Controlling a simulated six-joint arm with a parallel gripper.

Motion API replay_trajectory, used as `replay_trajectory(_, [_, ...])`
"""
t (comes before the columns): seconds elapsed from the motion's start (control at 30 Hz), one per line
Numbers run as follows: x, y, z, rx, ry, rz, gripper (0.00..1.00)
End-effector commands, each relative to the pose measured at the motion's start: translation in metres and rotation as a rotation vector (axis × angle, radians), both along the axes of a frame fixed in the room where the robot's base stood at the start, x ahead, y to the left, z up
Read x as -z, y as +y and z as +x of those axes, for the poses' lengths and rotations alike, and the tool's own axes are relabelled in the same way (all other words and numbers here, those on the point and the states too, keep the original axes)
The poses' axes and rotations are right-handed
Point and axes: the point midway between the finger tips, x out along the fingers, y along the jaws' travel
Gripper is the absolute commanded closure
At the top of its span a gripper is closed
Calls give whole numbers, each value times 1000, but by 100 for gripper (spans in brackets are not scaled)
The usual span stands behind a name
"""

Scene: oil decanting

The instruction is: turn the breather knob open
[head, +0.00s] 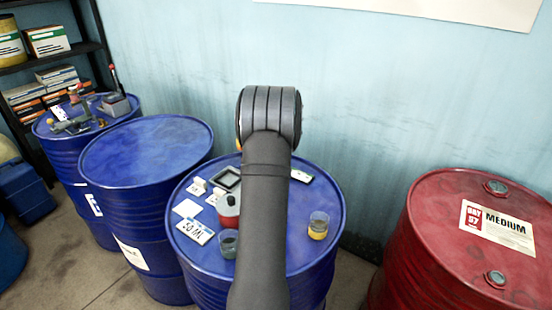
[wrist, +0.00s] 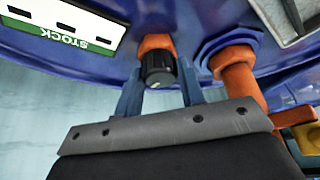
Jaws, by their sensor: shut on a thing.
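The breather knob is a small black ribbed knob (wrist: 157,68) with a pale pointer mark, on an orange neck at the edge of a blue drum top, in the wrist view. My gripper (wrist: 160,78) has one blue finger on each side of it and is shut on it. The knob's base is partly hidden. In the head view my dark arm rises in front of the middle blue drum (head: 325,235) and hides my gripper and the knob.
Beside the knob are a larger orange fitting (wrist: 235,70) and a white and green STOCK label (wrist: 70,28). On the middle drum stand a red pot (head: 228,210), a glass with yellow liquid (head: 319,226) and a 50 ML card (head: 194,231). A red drum (head: 425,225) stands right.

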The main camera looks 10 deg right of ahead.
Motion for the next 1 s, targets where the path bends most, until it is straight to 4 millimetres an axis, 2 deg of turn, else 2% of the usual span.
replay_trajectory(0.6, [0, 4, 0, 487, 2, -2, 87])
replay_trajectory(1.0, [0, 4, 1, 638, 2, 0, 87])
